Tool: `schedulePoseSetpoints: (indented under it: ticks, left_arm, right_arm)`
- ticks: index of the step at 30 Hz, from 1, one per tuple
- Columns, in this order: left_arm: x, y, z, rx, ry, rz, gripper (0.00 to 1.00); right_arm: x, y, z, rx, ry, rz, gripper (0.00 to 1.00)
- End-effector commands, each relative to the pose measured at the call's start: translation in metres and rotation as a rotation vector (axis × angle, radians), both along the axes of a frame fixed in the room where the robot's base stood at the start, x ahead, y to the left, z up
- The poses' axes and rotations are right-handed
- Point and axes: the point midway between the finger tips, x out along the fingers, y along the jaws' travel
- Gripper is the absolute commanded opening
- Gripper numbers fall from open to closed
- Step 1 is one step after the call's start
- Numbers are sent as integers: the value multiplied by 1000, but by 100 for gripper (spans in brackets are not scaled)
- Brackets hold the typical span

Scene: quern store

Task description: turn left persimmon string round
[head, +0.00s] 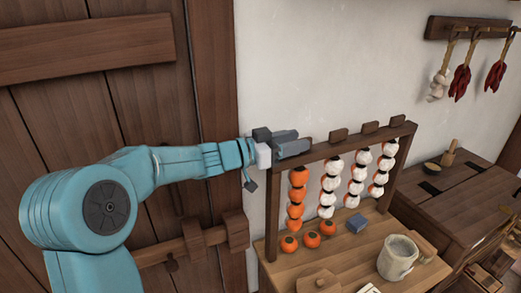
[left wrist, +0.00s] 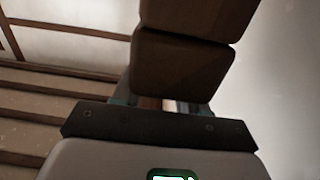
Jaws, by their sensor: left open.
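A wooden rack (head: 273,215) stands on the bench in the head view, with several hanging persimmon strings. The left persimmon string (head: 296,196) shows plain orange fruit. The other strings, such as the one beside it (head: 329,186), show mostly white fruit with some orange. My left gripper (head: 292,146) is open at the left end of the rack's top bar, above the left string. It hides that string's top peg, so I cannot tell whether they touch. In the left wrist view, brown blocks (left wrist: 181,66) fill the space just beyond the gripper. My right gripper is not in view.
Wooden pegs (head: 338,135) stand along the top bar right of my gripper. Loose persimmons (head: 311,240), a blue block (head: 356,224) and a pale pot (head: 397,258) are on the bench (head: 345,262). A plank door (head: 150,110) is at left. Dried peppers (head: 460,82) hang at upper right.

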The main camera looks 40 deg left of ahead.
Motion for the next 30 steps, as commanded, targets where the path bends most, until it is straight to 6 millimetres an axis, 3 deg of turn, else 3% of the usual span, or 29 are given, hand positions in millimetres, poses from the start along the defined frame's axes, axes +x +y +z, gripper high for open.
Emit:
schedulePoseSetpoints:
  ticks: [9,15,21,30]
  left_arm:
    - [-78,35,-4,2,0,7,43]
    - [-112,50,-3,1,1,4,43]
    - [-124,54,-1,-1,0,1,43]
    - [-125,54,0,-1,0,0,43]
  right_arm:
    - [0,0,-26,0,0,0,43]
    - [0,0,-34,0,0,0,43]
    - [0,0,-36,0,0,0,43]
    - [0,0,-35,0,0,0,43]
